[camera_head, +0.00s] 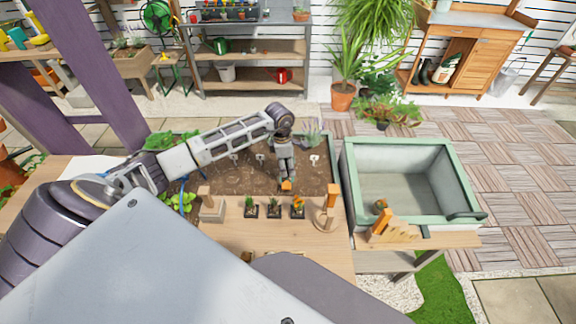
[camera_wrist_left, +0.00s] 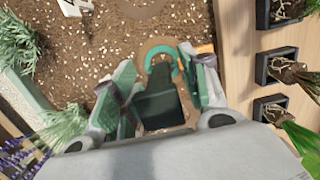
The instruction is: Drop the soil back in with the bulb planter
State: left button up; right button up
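My left gripper (camera_head: 286,179) points down over the brown soil bed (camera_head: 225,182), close to its front edge. In the left wrist view its two fingers (camera_wrist_left: 162,78) stand on either side of a dark green body, which I take as the bulb planter (camera_wrist_left: 158,106). A teal curved rim (camera_wrist_left: 162,60) shows beyond it, with brown soil inside and around. An orange piece (camera_wrist_left: 205,48), perhaps its handle, sticks out beside the right finger and also shows under the gripper in the head view. The planter's lower end is hidden. My right gripper is not in view.
Several small potted plants (camera_head: 273,211) stand along the wooden ledge between two wooden stands (camera_head: 326,214) (camera_head: 211,209). White markers (camera_head: 314,160) and lavender (camera_head: 312,132) stand in the bed. A green-rimmed basin (camera_head: 471,217) is at the right, with an orange wooden piece (camera_head: 392,228) before it.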

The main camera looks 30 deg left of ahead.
pick_arm(q)
jog(key=shift+r, duration=0.1)
jog(key=r, duration=0.7)
jog(key=a+r, duration=0.1)
jog(key=r, duration=0.2)
jog(key=shift+s+a+r, duration=0.1)
jog(key=shift+s+r, duration=0.25)
jog(key=shift+r, duration=0.5)
jog(key=shift+s+f, duration=0.1)
jog(key=shift+s, duration=0.05)
